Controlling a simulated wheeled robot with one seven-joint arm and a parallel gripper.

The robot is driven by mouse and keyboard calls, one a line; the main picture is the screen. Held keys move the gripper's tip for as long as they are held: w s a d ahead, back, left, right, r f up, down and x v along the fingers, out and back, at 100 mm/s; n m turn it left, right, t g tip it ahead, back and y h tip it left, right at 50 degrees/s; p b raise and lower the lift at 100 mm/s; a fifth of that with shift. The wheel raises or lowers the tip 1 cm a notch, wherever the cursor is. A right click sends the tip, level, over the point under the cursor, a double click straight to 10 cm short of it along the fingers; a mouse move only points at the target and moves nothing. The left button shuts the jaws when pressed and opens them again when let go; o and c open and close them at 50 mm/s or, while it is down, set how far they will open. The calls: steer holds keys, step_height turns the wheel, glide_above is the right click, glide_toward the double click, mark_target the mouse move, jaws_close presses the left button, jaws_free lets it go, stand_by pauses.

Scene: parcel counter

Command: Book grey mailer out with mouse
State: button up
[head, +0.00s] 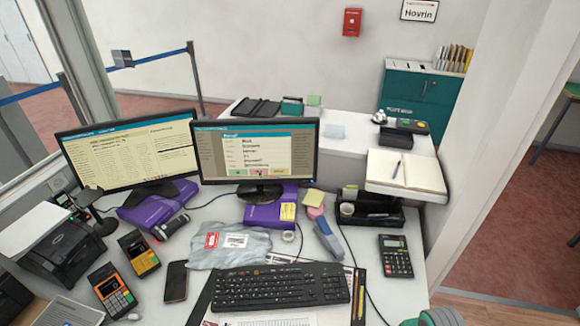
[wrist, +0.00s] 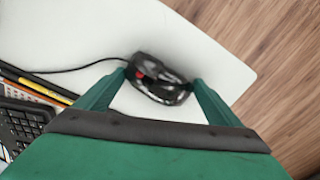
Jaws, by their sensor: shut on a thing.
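The grey mailer (head: 212,258), with a red-and-white label and a barcode label, lies flat on the desk behind the keyboard. The black mouse (wrist: 152,68), with a red spot, sits on the white desktop in the wrist view. My gripper (wrist: 161,80) has its green fingers shut on the mouse's two sides. In the head view only a green part of my arm shows at the lower right, and the mouse is not visible there. The right monitor (head: 208,150) shows a dialog with green, red and yellow buttons. The left monitor (head: 88,158) shows a list.
The keyboard (head: 280,286) lies left of the mouse, with a black ruler and a yellow pencil between. A calculator (head: 395,256) lies behind the desk's right front. Card terminals (head: 112,290) and a phone (head: 176,282) lie at left. The desktop around the mouse is clear; its edge is close on the right.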

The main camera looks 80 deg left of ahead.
stand_by(0.4)
steer(key=o, duration=0.9)
steer(key=shift+r, duration=0.1)
step_height(320, 180, up, 11)
steer(key=shift+f, duration=0.15)
